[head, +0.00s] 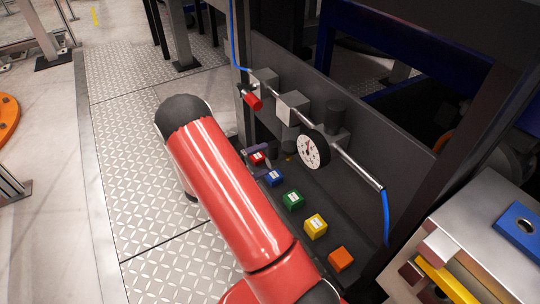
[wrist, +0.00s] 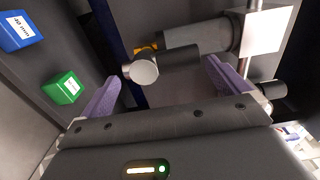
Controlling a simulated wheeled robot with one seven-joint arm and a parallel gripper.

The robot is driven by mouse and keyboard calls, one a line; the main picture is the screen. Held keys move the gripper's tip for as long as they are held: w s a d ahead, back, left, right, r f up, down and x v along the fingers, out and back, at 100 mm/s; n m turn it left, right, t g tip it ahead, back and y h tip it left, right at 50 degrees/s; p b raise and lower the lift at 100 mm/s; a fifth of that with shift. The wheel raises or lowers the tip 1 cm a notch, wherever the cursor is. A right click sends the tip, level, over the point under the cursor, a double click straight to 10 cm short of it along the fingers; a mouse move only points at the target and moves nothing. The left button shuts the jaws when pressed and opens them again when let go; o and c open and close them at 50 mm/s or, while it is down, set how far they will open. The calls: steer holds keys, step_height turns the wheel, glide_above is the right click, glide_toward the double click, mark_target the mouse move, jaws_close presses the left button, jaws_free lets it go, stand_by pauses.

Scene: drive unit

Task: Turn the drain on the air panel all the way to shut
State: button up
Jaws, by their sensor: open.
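The air panel (head: 345,105) is a dark upright plate with a pipe, grey blocks and a round white gauge (head: 313,151). In the wrist view a dark bowl (wrist: 205,40) lies across the top. At its left end is a small yellow part (wrist: 147,49), and a short grey cylinder with a pale round end (wrist: 145,72) points toward the camera; this looks like the drain. A yellow spot (head: 290,157) shows low on the panel in the head view. My gripper (wrist: 163,70) is open, its purple fingers apart on either side of the grey cylinder, contact unclear.
A red valve handle (head: 252,101) hangs on the pipe's left. Coloured labelled blocks, including green (head: 292,200), yellow (head: 315,226) and orange (head: 340,259), line the ledge below. A metal cabinet (head: 480,235) stands at lower right. Tread plate floor (head: 130,130) is clear at left.

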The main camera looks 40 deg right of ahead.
mark_target(273, 156)
steer(key=d, duration=0.5)
steer(key=shift+s, duration=0.15)
steer(key=c, duration=1)
